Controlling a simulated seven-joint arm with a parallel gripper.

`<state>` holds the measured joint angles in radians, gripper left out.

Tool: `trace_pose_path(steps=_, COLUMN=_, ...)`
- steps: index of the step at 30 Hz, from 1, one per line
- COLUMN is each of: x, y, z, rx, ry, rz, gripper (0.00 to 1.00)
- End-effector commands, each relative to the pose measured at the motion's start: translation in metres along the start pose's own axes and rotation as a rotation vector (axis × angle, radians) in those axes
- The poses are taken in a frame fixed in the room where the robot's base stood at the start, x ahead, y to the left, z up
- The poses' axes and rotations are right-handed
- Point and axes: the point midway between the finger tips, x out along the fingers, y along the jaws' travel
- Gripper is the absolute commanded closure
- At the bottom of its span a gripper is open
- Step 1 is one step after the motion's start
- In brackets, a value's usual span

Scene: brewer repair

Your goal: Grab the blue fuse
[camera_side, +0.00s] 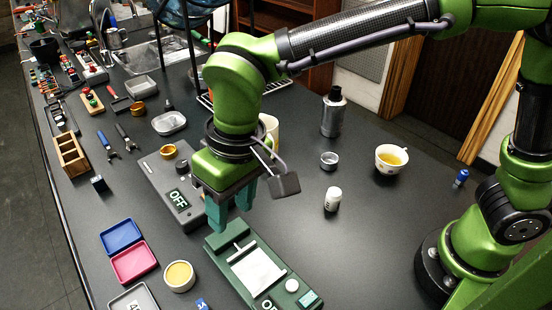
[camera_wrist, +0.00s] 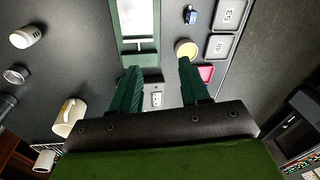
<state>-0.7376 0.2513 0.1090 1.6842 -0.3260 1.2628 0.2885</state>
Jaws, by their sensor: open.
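My gripper (camera_side: 232,212) points down with its teal fingers apart and nothing between them. It is above the gap between the grey box marked OFF (camera_side: 160,178) and the green device (camera_side: 222,240). Its fingers also show in the wrist view (camera_wrist: 158,70). A small blue piece (camera_side: 202,304) is cut off at the bottom edge of the side view; a blue piece with a pale label (camera_wrist: 190,15) lies beside the trays in the wrist view. Another blue cylinder with a pale end (camera_side: 461,178) stands at the right, near my base. I cannot tell which is the fuse.
A blue tray (camera_side: 121,236), a pink tray (camera_side: 134,262) and a yellow-filled cup (camera_side: 179,276) lie left of the green device. A white bottle (camera_side: 333,199), a metal cup (camera_side: 329,160), a yellow-filled mug (camera_side: 391,159) and a dark canister (camera_side: 334,112) stand right. Bare table lies between them.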

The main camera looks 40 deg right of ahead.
Motion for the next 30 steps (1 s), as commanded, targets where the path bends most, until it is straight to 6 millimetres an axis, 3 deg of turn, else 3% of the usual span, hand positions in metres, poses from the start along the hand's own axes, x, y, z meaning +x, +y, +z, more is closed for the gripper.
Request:
trace_pose_path(steps=1, x=0.014, y=-0.029, z=0.003, rx=-0.016, ry=-0.032, rz=0.022, gripper=0.54)
trace_pose_path(steps=3, x=0.028, y=-0.061, z=0.006, rx=-0.004, ry=-0.060, rz=0.055, gripper=0.54)
trace_pose_path(steps=6, x=0.040, y=-0.093, z=0.009, rx=0.045, ry=-0.077, rz=0.094, gripper=0.54)
trace_pose_path(steps=8, x=0.040, y=-0.104, z=0.006, rx=0.091, ry=-0.074, rz=0.107, gripper=0.54)
trace_pose_path(steps=12, x=0.022, y=-0.107, z=-0.004, rx=0.219, ry=-0.052, rz=0.119, gripper=0.54)
trace_pose_path(steps=14, x=0.026, y=-0.104, z=0.000, rx=0.248, ry=-0.063, rz=0.133, gripper=0.54)
trace_pose_path(steps=17, x=0.038, y=-0.101, z=0.001, rx=0.256, ry=-0.064, rz=0.135, gripper=0.54)
trace_pose_path(steps=30, x=0.126, y=-0.090, z=0.007, rx=0.253, ry=-0.065, rz=0.132, gripper=0.54)
